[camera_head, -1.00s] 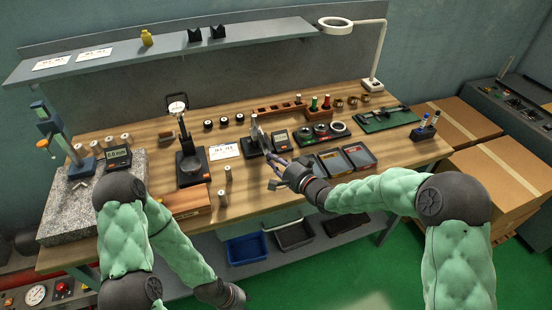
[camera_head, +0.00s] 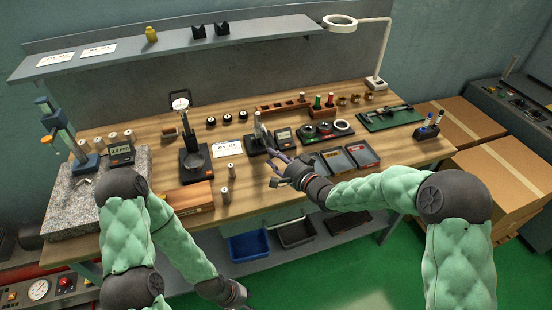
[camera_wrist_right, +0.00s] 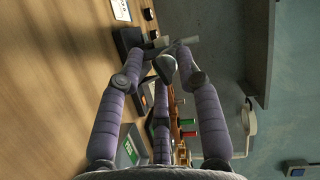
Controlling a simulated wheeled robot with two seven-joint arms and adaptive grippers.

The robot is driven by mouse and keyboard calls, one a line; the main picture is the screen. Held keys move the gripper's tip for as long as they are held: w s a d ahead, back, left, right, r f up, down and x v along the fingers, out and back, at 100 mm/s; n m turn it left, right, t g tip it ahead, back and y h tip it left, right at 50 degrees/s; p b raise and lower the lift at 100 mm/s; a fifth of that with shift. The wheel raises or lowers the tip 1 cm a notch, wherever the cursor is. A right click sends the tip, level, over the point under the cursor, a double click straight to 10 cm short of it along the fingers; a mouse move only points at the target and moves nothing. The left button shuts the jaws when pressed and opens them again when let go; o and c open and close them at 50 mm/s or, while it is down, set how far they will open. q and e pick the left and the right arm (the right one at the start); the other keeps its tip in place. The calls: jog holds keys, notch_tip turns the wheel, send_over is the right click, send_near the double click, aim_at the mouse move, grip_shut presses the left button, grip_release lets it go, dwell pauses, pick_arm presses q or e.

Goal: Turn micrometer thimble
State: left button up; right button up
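The micrometer (camera_head: 259,129) stands upright in a dark stand beside a small display box (camera_head: 284,136), right of the bench's middle. My right gripper (camera_head: 272,156) has its fingers just in front of it. In the right wrist view, the purple fingers of my right gripper (camera_wrist_right: 160,62) are spread with a gap between the tips. A grey bar, apparently part of the micrometer (camera_wrist_right: 182,42), lies just beyond the tips. I cannot tell whether any finger touches it, and the thimble is not clearly visible. My left arm hangs low in front of the bench; its fingers are out of view.
A dial-gauge stand (camera_head: 194,160) and a white card (camera_head: 228,149) are left of the micrometer. Trays (camera_head: 338,160) and a gauge rack (camera_head: 322,131) are to its right. A granite block (camera_head: 65,205) sits at the left end. Bare wood (camera_head: 245,195) shows in front.

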jog(key=v, duration=1.2)
pick_arm(q)
jog(key=shift+c, duration=0.5)
pick_arm(e)
jog(key=shift+f, duration=0.1)
